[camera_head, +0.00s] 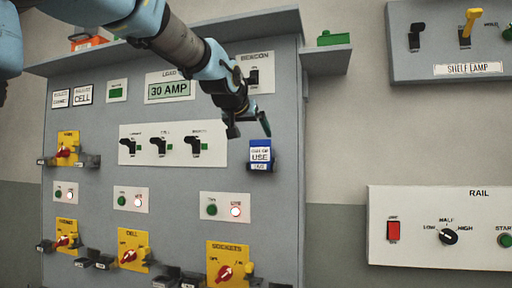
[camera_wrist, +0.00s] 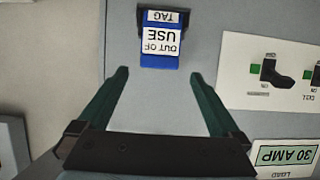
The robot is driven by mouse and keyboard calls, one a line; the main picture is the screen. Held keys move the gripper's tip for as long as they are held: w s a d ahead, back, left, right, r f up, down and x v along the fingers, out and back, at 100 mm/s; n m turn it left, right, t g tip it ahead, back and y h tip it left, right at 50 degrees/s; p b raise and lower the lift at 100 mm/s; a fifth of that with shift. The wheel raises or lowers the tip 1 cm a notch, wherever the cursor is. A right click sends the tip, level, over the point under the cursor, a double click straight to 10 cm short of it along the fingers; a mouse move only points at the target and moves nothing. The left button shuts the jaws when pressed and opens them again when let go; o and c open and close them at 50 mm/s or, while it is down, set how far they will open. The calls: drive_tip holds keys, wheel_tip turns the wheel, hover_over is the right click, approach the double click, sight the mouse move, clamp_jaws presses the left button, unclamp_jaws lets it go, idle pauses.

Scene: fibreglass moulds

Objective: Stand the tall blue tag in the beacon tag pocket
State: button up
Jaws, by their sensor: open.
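The tall blue tag (camera_head: 260,151), with a white "OUT OF USE" label, stands upright in a dark pocket (camera_head: 260,168) marked "TAG" on the grey panel, below the beacon switch plate. In the wrist view the blue tag (camera_wrist: 160,62) and pocket (camera_wrist: 166,16) appear upside down. My gripper (camera_head: 248,128) is open and empty just above the tag. In the wrist view its green fingers (camera_wrist: 158,75) point at the tag's top edge, one to each side, with a gap all round. How deep the tag sits in the pocket is hidden.
The beacon plate (camera_head: 255,72) is behind my wrist. A white plate of black switches (camera_head: 172,145) lies left of the tag. Yellow sockets and red knobs (camera_head: 228,268) stick out lower down. A small shelf (camera_head: 326,62) holds a green object (camera_head: 333,38). Bare panel lies right of the tag.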

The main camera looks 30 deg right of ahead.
drive_tip(key=w+a+f+n+g+y, duration=0.1)
drive_tip(key=a+f+n+y, duration=0.15)
drive_tip(key=a+f, duration=0.8)
drive_tip(key=w+a+f+n+g+y, duration=0.1)
drive_tip(key=w+a+f+g+y, duration=0.15)
drive_tip(key=a+f, duration=0.8)
drive_tip(key=s+a+f+n+g+y, duration=0.2)
drive_tip(key=s+a+f, duration=0.6)
drive_tip(key=f, duration=0.3)
drive_tip(key=s+a+f+n+g+y, duration=0.2)
drive_tip(key=s+a+f, duration=0.6)
drive_tip(key=f, duration=0.4)
drive_tip(key=shift+s+a+f+g, duration=0.25)
drive_tip(key=shift+a+g, duration=0.2)
drive_tip(key=shift+a, duration=0.3)
